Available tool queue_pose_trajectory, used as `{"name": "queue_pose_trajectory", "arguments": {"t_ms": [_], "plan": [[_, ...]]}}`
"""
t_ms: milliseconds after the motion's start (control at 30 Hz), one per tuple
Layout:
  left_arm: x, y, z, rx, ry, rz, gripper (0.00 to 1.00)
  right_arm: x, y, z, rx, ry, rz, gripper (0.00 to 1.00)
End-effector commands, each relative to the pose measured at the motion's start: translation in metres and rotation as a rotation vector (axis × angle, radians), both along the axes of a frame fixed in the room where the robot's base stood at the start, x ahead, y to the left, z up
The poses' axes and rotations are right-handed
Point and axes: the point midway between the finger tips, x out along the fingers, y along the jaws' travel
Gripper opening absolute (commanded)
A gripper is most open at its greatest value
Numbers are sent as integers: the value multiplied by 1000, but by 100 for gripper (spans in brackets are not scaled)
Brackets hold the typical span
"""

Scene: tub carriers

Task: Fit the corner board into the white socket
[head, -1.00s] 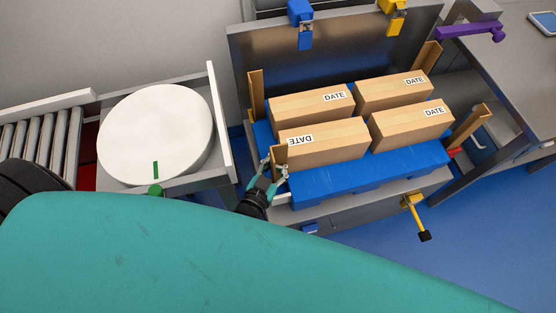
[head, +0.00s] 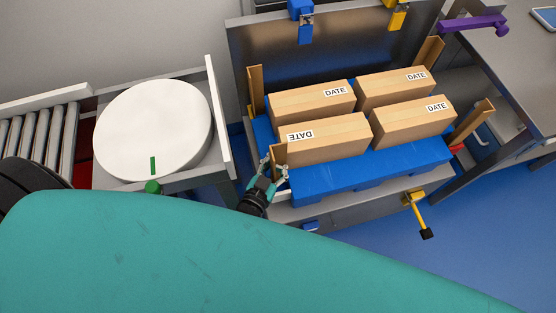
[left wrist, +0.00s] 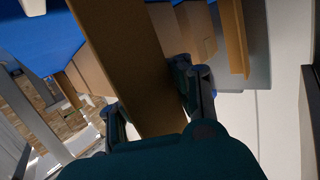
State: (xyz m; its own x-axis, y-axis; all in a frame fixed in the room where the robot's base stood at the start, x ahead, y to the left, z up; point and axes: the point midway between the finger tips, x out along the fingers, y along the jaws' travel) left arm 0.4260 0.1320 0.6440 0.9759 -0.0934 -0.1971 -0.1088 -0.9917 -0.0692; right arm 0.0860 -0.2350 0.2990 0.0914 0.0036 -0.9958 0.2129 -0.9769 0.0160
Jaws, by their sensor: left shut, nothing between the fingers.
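Four upright brown corner boards stand at the corners of a blue pallet (head: 345,178) that carries the boxes. My left gripper (head: 273,170) is at the near-left corner board (head: 279,155), low on it. The left wrist view shows that board (left wrist: 120,60) large, running down between the two finger assemblies. The left gripper (left wrist: 155,100) is shut; whether its fingers touch the board is unclear. I cannot clearly pick out the white socket; the board's foot is hidden by the gripper and pallet edge. My right gripper is not in view.
Several boxes (head: 323,140) labelled DATE sit on the pallet. A white round turntable (head: 150,125) and a roller conveyor (head: 40,140) are at left. A yellow-handled clamp (head: 414,202) juts out in front. Blue floor is open at lower right.

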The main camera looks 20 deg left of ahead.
Motion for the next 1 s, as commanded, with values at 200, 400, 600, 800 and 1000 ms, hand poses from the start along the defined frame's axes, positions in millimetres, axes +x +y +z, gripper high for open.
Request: {"name": "queue_pose_trajectory", "arguments": {"t_ms": [200,400,600,800,1000], "plan": [[0,0,0,-1,1,-1,28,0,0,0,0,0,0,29],[0,-1,0,-1,0,-1,51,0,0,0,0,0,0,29],[0,-1,0,-1,0,-1,51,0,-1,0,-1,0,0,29],[-14,1,2,-2,3,0,51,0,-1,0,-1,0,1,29],[-54,5,10,-1,4,-1,51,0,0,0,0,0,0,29]]}}
